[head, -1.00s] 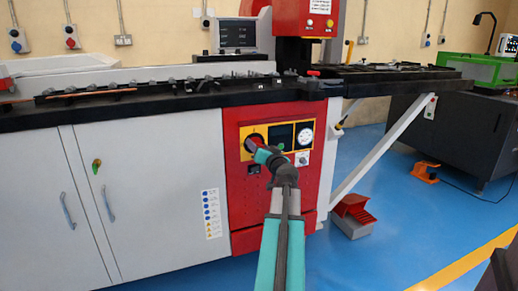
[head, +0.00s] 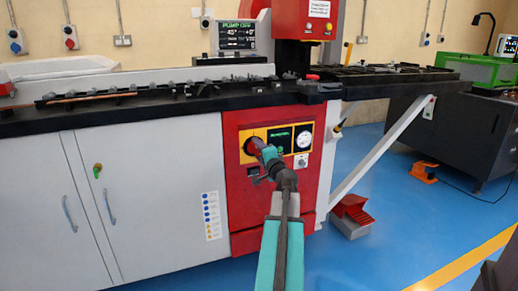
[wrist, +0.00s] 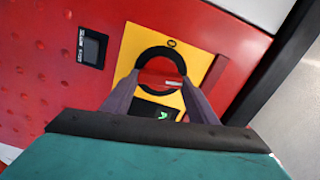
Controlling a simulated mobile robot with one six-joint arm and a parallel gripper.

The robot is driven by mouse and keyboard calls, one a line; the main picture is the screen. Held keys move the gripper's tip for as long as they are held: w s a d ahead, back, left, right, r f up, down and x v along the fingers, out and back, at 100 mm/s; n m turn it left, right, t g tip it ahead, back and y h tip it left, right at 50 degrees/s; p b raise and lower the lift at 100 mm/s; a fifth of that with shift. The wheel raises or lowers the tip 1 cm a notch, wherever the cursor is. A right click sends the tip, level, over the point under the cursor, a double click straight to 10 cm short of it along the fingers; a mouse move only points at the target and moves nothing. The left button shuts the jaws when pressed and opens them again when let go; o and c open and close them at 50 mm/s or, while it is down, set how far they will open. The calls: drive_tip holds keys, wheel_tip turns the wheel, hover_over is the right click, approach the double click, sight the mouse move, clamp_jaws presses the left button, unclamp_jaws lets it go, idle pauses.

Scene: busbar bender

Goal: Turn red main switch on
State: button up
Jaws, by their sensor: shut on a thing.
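The red main switch (wrist: 161,73) sits in a black ring on a yellow plate (wrist: 200,62) in the wrist view. A white mark shows on the red knob. My gripper (wrist: 162,85) is shut on the knob, with one finger at each side. In the head view my gripper (head: 254,146) reaches the yellow plate on the red panel (head: 240,205) and hides most of the switch. The small display (head: 280,139) beside the switch is lit green. The monitor (head: 240,38) on top is lit and reads "PUMP OFF".
A round gauge (head: 304,140) is right of the small display. White cabinet doors (head: 150,190) stand to the left. A red foot pedal (head: 352,212) is on the blue floor at the right, near a slanted white brace (head: 385,150).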

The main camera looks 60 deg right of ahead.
drive_tip(key=shift+s+d+f+m+p, duration=0.1)
drive_tip(key=shift+m+p, duration=0.15)
drive_tip(key=shift+m, duration=0.35)
drive_tip(key=shift+s+m+p, duration=0.1)
drive_tip(key=shift+m+p, duration=0.1)
drive_tip(key=shift+m, duration=0.4)
drive_tip(key=o, duration=1)
drive_tip(key=shift+o, duration=0.2)
drive_tip(key=shift+w, duration=0.1)
drive_tip(key=b+v, duration=0.1)
drive_tip(key=v, duration=0.7)
drive_tip(key=shift+a, duration=0.25)
